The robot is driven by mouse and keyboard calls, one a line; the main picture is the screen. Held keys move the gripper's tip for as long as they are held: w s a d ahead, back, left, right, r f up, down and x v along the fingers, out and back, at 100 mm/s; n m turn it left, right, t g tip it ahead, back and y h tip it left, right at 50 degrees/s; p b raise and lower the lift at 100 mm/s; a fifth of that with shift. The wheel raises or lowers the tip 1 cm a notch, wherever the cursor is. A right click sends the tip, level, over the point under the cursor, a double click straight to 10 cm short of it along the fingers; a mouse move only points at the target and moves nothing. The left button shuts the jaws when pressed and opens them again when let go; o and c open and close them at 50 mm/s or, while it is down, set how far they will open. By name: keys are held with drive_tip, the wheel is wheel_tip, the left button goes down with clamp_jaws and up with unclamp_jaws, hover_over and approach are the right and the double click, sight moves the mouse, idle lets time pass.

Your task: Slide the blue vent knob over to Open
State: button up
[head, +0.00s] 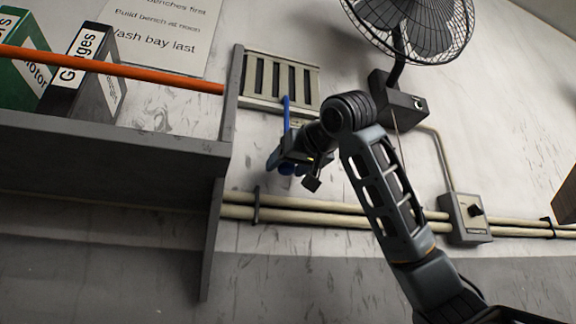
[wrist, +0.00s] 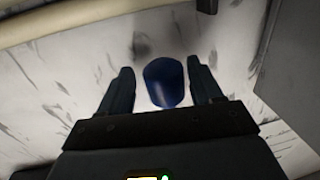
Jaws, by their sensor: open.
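The blue vent knob (wrist: 165,82) is a short dark-blue cylinder in the wrist view. It lies between the two fingers of my gripper (wrist: 160,66), which are apart, with a gap visible on both sides. In the head view, the slatted vent (head: 280,82) is on the wall, with a blue rod (head: 287,112) running down from it. My gripper (head: 284,162) is below the vent, and a bit of the blue knob (head: 287,169) shows at it. My gripper and wrist hide most of the knob's surroundings, and no Open mark is readable.
A grey shelf (head: 120,135) with binders (head: 80,75) and an orange bar (head: 120,70) is at left. A fan (head: 412,30) is mounted at upper right. Beige pipes (head: 320,208) run below my gripper to a switch box (head: 466,217).

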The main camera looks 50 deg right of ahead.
drive_tip(key=b+v, duration=0.2)
drive_tip(key=v, duration=0.5)
drive_tip(key=shift+s, duration=0.35)
drive_tip(key=shift+a, duration=0.2)
